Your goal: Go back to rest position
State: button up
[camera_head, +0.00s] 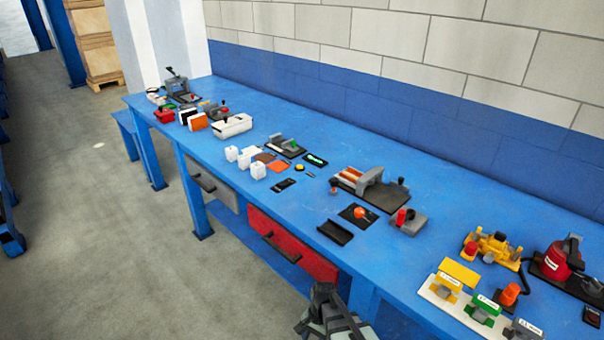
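My gripper (324,291) is dark grey and shows at the bottom edge of the head view, right of the middle. It is in front of the blue workbench (440,208), apart from the things on the bench top. Its fingers are small and seen from behind, so I cannot tell whether they are open or shut. I see nothing clearly held in it.
A red drawer (290,245) and a grey drawer (216,187) hang under the bench near my gripper. A grey fixture (370,187), a yellow device (492,247) and a red device (560,262) stand on top. The floor (120,240) at left is clear.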

jog(key=s+d+f+n+g, duration=0.1)
jog(key=s+d+f+n, duration=0.1)
jog(key=s, duration=0.7)
jog(key=s+d+f+n+g+h, duration=0.1)
jog(key=s+d+f+n, duration=0.1)
jog(key=s+d+f, duration=0.2)
jog(key=s+d+f+n+g, duration=0.1)
jog(key=s+d+f+n, duration=0.1)
jog(key=s+d, duration=0.5)
jog(key=s+f, duration=0.1)
jog(key=s, duration=0.5)
jog(key=shift+s+d+f+n+g+h, duration=0.2)
jog(key=shift+s+f+n+g+h, duration=0.1)
jog(key=shift+n+g, duration=0.1)
